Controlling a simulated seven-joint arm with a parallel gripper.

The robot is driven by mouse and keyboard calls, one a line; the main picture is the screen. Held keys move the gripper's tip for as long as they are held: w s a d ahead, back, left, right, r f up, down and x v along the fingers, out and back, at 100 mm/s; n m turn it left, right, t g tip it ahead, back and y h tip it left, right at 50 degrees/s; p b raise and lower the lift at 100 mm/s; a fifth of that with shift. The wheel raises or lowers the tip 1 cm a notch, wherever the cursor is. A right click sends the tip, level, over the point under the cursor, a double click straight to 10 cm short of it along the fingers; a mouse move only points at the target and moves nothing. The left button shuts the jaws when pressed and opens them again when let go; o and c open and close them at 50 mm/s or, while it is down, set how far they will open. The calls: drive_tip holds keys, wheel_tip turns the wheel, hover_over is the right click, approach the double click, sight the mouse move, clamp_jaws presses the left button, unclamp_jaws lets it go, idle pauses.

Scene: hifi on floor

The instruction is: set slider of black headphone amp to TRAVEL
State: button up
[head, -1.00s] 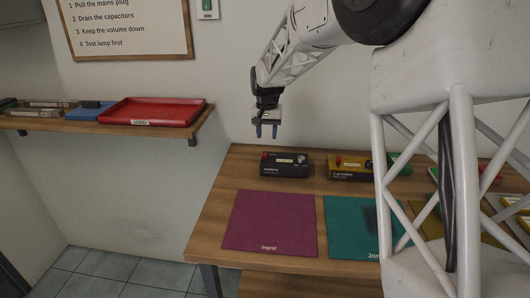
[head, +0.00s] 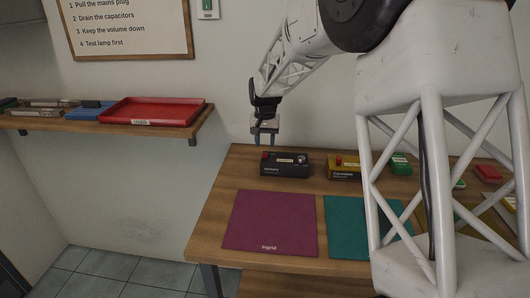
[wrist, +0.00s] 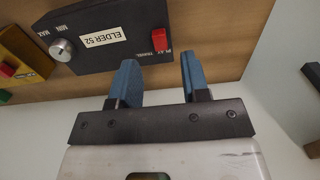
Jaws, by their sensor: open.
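The black headphone amp (head: 285,170) stands at the back of the wooden bench, near its left end. In the wrist view the amp (wrist: 110,62) shows a silver knob marked MIN and MAX, a white label reading ELDER 52 and a red slider (wrist: 159,40) beside the words PLAY and TRAVEL. I cannot tell for certain which end the slider is at. My gripper (head: 264,139) is open and empty, above the amp's left part in the head view. In the wrist view its blue fingers (wrist: 158,68) point toward the slider side, with no contact visible.
A yellow box (head: 343,174) stands right of the amp, with a green box (head: 401,164) beyond. A purple mat (head: 270,222) and a teal mat (head: 345,225) lie in front. A red tray (head: 150,111) sits on the left shelf. The wall is close behind.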

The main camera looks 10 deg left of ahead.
sight(265, 154)
drive_tip(key=shift+f, duration=2.3)
clamp_jaws()
